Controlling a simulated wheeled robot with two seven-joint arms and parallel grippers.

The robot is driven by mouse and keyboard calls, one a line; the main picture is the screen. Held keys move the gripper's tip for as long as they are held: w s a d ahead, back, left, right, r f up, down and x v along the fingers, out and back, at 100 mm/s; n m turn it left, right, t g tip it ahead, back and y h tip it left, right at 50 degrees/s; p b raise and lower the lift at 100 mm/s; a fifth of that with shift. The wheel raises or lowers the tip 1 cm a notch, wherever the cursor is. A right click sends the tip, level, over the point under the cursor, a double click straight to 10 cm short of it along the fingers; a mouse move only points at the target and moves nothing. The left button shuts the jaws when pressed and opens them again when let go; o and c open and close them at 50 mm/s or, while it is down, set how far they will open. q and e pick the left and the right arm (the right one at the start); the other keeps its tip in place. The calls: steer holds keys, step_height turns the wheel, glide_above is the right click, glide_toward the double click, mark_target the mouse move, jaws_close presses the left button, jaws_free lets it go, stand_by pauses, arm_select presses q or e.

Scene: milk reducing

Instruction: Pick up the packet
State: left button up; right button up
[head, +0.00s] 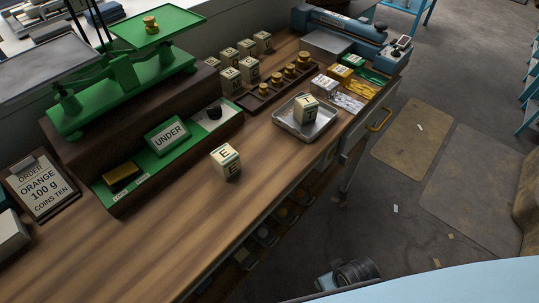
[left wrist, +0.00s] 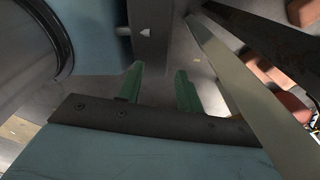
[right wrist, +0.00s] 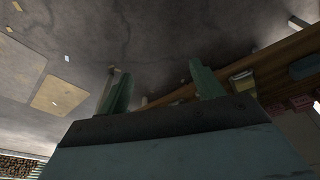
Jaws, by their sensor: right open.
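A cream packet (head: 226,162) with a dark letter on its face stands alone on the wooden bench, in front of the "UNDER" sign. A similar packet (head: 305,109) stands in a metal tray (head: 290,127) to the right. Several more like them (head: 232,79) stand in a group at the back of the bench. My left gripper (left wrist: 158,85) has its two green fingers apart with nothing between them. Neither gripper is seen at a packet.
A green balance scale (head: 125,85) stands on a dark wooden plinth at the left. The "UNDER" sign (head: 167,135) stands on a green panel at the plinth's front. An order board (head: 42,188) leans at far left. A rack of brass weights (head: 263,90) lies behind the tray. The bench front is clear.

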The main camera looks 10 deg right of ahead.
steer(key=w+a+r+t, duration=0.1)
steer(key=w+r, duration=0.2)
steer(key=r, duration=1.2)
steer(key=n+t+y, duration=0.4)
steer(key=t+y, duration=0.3)
steer(key=t, duration=0.1)
glide_toward(231, 161)
steer(key=x, duration=0.6)
steer(key=shift+s+a+f+b, duration=0.1)
steer(key=shift+a+f+b, duration=0.1)
steer(key=shift+f+b, duration=0.1)
steer(key=shift+w+r+b+x, duration=0.15)
steer(key=shift+b+x, duration=0.1)
steer(key=shift+x, duration=1.3)
steer(key=shift+w+r+b+x, duration=0.1)
steer(key=shift+b+x, duration=0.1)
steer(key=shift+x, duration=1.35)
arm_select(q)
steer(key=shift+w+a+f, duration=0.1)
steer(key=shift+w+f, duration=0.5)
steer(key=shift+f, duration=0.1)
arm_select(e)
steer(key=shift+d, duration=0.2)
steer(key=c, duration=1.1)
